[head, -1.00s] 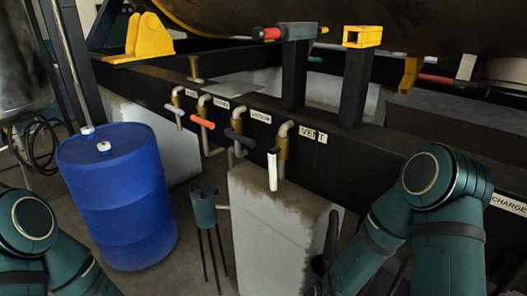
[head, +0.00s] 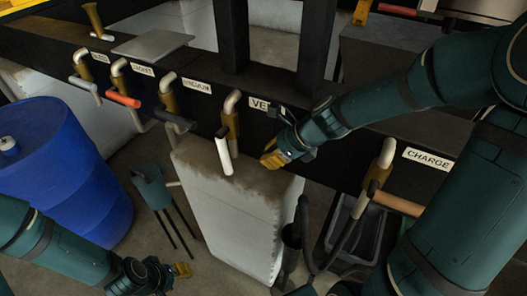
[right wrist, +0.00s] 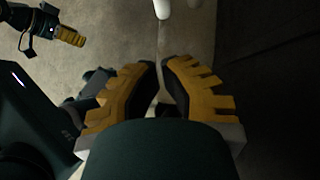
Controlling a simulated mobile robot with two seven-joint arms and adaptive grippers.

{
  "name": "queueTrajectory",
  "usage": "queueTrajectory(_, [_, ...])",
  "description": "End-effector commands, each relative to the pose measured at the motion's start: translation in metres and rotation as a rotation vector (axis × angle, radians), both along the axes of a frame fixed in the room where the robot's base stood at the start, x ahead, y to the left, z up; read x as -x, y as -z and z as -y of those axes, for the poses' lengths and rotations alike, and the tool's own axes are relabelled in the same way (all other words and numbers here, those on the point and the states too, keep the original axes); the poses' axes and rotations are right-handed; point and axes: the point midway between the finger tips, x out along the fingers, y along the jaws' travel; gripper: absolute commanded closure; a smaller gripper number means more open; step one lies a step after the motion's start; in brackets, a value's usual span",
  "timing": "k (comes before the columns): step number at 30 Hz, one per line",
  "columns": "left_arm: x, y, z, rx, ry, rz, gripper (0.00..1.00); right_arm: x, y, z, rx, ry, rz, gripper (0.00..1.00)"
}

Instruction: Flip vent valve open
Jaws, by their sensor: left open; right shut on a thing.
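The vent valve (head: 231,122) is a brass fitting with a pale elbow pipe on the black beam. Its white handle (head: 223,157) hangs down, slightly tilted. The VENT label (head: 260,104) is partly hidden by my right arm. My right gripper (head: 268,162) is just right of the handle, apart from it. In the right wrist view its yellow fingers (right wrist: 162,66) are close together with a narrow gap and nothing visible between them; a white handle end (right wrist: 162,9) shows ahead. My left gripper (head: 184,269) is low at the left, open, near the floor.
Other valves with grey (head: 84,86), orange (head: 124,97) and dark (head: 174,120) handles line the beam to the left. A CHARGE valve (head: 377,177) is at right. A concrete block (head: 235,215) stands below; a blue drum (head: 60,165) is at left.

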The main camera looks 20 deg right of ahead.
Motion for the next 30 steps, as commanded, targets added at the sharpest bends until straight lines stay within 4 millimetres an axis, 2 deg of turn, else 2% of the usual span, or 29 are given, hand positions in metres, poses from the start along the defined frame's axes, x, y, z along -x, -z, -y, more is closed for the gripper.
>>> queueTrajectory(1, [0.001, 0.006, 0.0, 0.0, 0.002, -0.002, 0.53, -0.004, 0.011, -0.005, -0.002, -0.003, -0.002, 1.0])
queueTrajectory(11, [0.007, 0.023, 0.001, 0.003, 0.012, -0.015, 0.53, -0.031, 0.061, -0.038, -0.002, -0.003, -0.002, 1.0])
queueTrajectory(18, [0.006, 0.017, 0.001, 0.003, 0.011, -0.013, 0.53, -0.051, 0.06, -0.062, 0.001, -0.006, 0.002, 1.0])
queueTrajectory(30, [0.005, 0.017, 0.001, 0.003, 0.01, -0.012, 0.53, -0.058, 0.062, -0.068, 0.003, -0.002, 0.001, 1.0])
